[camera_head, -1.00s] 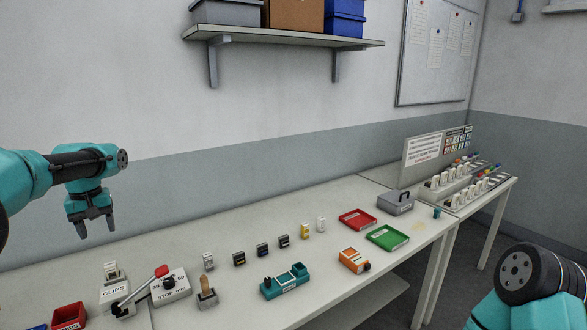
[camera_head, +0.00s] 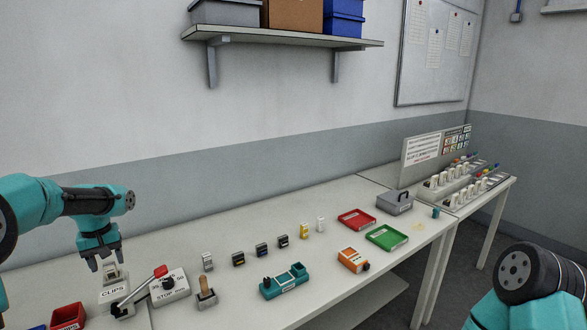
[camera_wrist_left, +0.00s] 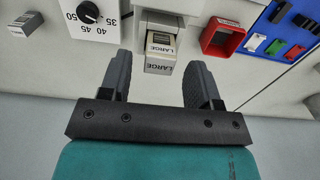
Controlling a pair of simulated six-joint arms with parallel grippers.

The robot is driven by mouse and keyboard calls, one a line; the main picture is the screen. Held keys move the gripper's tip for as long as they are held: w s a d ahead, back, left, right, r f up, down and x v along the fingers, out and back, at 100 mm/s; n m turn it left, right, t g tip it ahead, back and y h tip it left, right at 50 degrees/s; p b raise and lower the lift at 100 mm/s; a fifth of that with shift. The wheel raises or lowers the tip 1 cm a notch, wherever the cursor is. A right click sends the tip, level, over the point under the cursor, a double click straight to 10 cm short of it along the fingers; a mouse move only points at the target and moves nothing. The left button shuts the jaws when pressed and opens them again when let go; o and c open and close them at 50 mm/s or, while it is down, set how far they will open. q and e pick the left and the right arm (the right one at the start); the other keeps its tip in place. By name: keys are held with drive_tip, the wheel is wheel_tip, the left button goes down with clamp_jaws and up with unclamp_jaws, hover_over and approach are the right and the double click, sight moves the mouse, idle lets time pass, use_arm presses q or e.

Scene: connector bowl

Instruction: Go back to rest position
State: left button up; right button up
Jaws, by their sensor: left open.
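My left gripper (camera_head: 106,262) is open and empty in the head view, above the left part of the table, just over the CLIPS dispenser (camera_head: 114,292). In the left wrist view my left gripper (camera_wrist_left: 157,68) has its two dark fingers spread apart. Between and beyond them is a grey-white block marked LARGE (camera_wrist_left: 160,48), with nothing gripped. In the head view my right arm shows at the bottom right, and its gripper is out of the picture.
A red bin (camera_head: 67,316) and a lever press with a red knob (camera_head: 160,271) stand near the left gripper. Several small connectors, a teal fixture (camera_head: 284,283), an orange device (camera_head: 352,259), red (camera_head: 357,218) and green (camera_head: 387,237) trays lie rightward. A shelf (camera_head: 290,39) hangs above.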

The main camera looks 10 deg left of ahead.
use_arm(q)
wheel_tip(320, 180, up, 2)
drive_tip(key=s+d+r, duration=0.1)
drive_tip(key=s+d, duration=0.9)
drive_tip(key=d, duration=0.2)
drive_tip(key=shift+s+r, duration=0.15)
drive_tip(key=shift+s, duration=0.05)
idle(0.4)
